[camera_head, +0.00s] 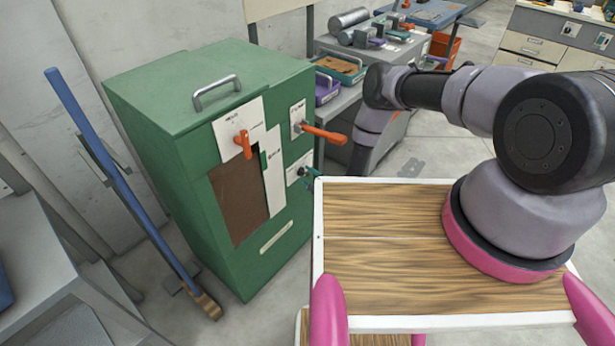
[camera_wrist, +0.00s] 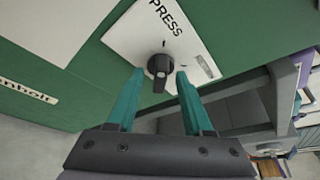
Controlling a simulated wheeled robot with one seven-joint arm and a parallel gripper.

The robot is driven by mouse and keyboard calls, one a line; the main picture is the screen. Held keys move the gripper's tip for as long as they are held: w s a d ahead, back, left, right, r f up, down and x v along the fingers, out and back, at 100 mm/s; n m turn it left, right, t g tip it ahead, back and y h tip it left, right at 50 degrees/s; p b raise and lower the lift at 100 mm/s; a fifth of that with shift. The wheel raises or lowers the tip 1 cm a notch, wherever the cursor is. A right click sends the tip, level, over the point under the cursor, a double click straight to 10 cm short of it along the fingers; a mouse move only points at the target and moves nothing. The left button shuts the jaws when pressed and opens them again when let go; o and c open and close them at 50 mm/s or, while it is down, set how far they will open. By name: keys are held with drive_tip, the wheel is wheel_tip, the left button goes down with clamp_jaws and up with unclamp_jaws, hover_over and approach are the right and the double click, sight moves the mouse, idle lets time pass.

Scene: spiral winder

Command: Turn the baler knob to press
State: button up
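The baler (camera_head: 165,130) is a green cabinet at the left of the head view. Its black knob (camera_wrist: 160,68) sits on a white plate marked PRESS (camera_wrist: 136,38) in the wrist view. The knob's grip part points down in that picture, away from the lettering. My gripper (camera_wrist: 160,74) is open, with one teal fingertip on each side of the knob and a visible gap on both sides. In the head view my gripper (camera_head: 311,178) is small at the baler's lower right plate, and the knob there is partly hidden.
An orange lever (camera_head: 322,133) sticks out above the knob's plate, and another orange handle (camera_head: 244,145) is on the front. A grey bench (camera_head: 345,98) with trays stands behind the baler. A blue-handled broom (camera_head: 120,180) leans at the left.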

drive_tip(key=v, duration=1.1)
drive_tip(key=shift+w, duration=0.1)
idle(0.4)
